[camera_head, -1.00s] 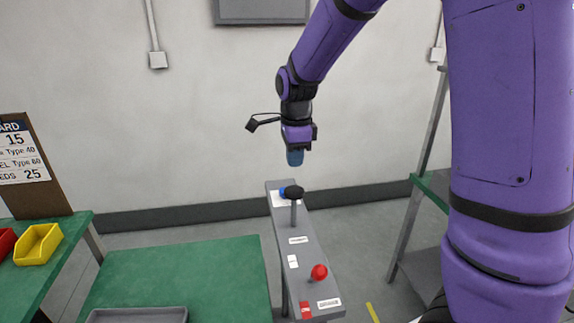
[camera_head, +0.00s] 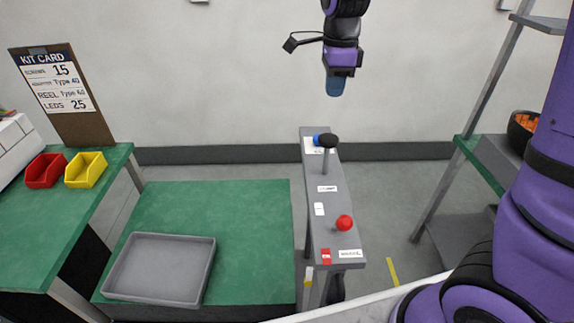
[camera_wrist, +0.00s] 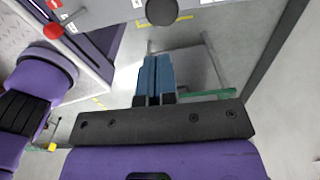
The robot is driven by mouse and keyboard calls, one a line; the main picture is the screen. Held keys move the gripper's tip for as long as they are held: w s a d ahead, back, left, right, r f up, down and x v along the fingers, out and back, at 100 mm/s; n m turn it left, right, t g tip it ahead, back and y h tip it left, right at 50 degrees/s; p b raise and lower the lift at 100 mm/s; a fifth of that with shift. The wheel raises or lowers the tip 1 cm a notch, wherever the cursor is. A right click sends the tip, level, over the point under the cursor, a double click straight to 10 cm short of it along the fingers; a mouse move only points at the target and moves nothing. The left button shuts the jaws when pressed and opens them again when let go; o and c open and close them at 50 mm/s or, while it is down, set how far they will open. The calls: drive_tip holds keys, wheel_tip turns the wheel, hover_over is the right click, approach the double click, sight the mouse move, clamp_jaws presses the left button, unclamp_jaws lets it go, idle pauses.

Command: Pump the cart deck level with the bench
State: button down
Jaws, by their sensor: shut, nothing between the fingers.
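The cart deck (camera_head: 245,215) is a green surface with a raised grey tray (camera_head: 160,268) on it. It looks lower than the green bench top (camera_head: 60,222) at the left. Right of the deck is a grey pedestal panel (camera_head: 328,178) with an upright lever topped by a black knob (camera_head: 328,141), a red ball knob (camera_head: 344,222) and a blue part (camera_head: 318,138). My gripper (camera_head: 336,88) is shut and empty, pointing down, above and apart from the black knob. In the wrist view its blue fingers (camera_wrist: 154,78) are together, with the black knob (camera_wrist: 162,11) beyond them.
Red (camera_head: 46,170) and yellow (camera_head: 86,169) bins and a kit card board (camera_head: 62,92) stand on the bench. A shelf rack (camera_head: 480,165) with a dark bowl (camera_head: 522,130) stands at the right. Floor between panel and rack is clear, with a yellow mark (camera_head: 392,270).

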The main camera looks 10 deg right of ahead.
sight(329, 139)
wheel_tip(329, 139, up, 2)
drive_tip(key=shift+s+r, duration=0.1)
wheel_tip(329, 139, down, 14)
drive_tip(key=shift+f, duration=0.1)
idle(0.7)
wheel_tip(329, 139, down, 6)
drive_tip(key=shift+f, duration=0.25)
idle(0.5)
drive_tip(key=shift+s, duration=0.1)
